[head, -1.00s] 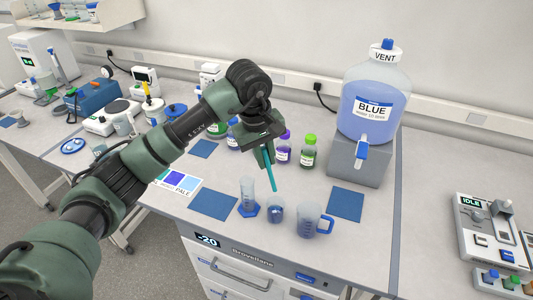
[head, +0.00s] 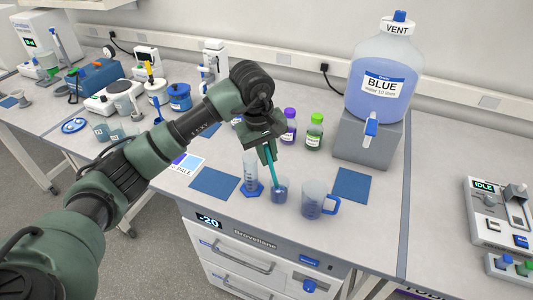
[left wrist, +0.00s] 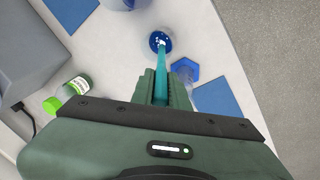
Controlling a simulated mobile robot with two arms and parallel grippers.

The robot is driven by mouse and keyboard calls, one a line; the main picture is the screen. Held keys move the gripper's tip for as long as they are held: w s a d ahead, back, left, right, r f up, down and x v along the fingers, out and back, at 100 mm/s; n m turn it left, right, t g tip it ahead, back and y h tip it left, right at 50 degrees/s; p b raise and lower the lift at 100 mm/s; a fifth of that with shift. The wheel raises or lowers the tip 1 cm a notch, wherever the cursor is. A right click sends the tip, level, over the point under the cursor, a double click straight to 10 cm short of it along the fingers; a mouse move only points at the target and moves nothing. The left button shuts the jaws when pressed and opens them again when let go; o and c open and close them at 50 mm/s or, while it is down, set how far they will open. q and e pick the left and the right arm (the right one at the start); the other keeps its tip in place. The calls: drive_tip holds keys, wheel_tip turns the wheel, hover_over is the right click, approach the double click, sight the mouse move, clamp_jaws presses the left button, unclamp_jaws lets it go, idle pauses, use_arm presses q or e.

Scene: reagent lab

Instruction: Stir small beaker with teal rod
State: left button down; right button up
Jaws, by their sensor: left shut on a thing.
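The teal rod (head: 271,170) hangs from my left gripper (head: 267,154), which is shut on its upper part. The small beaker (head: 280,196) stands on the bench below, with some blue liquid in it. The rod's lower end is within the beaker's mouth; how deep it reaches is hard to tell. In the left wrist view the rod (left wrist: 161,62) runs from between the fingers (left wrist: 162,88) to the blue contents of the beaker (left wrist: 152,40). My right gripper is not in view.
A measuring cylinder (head: 251,172) with a blue base stands close left of the beaker, and a handled jug (head: 312,204) close right. Blue mats (head: 352,185) lie on both sides. Purple- and green-capped bottles (head: 314,136) and a blue-liquid carboy (head: 385,75) stand behind.

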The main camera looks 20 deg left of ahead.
use_arm(q)
drive_tip(key=b+x, duration=0.1)
drive_tip(key=x, duration=0.1)
drive_tip(key=shift+s+d+f+b, duration=0.1)
drive_tip(key=shift+f+b, duration=0.15)
drive_tip(key=shift+b, duration=0.15)
drive_tip(key=shift+d+f+b, duration=0.25)
drive_tip(key=shift+f+b, duration=0.6)
drive_tip(key=shift+f, duration=0.1)
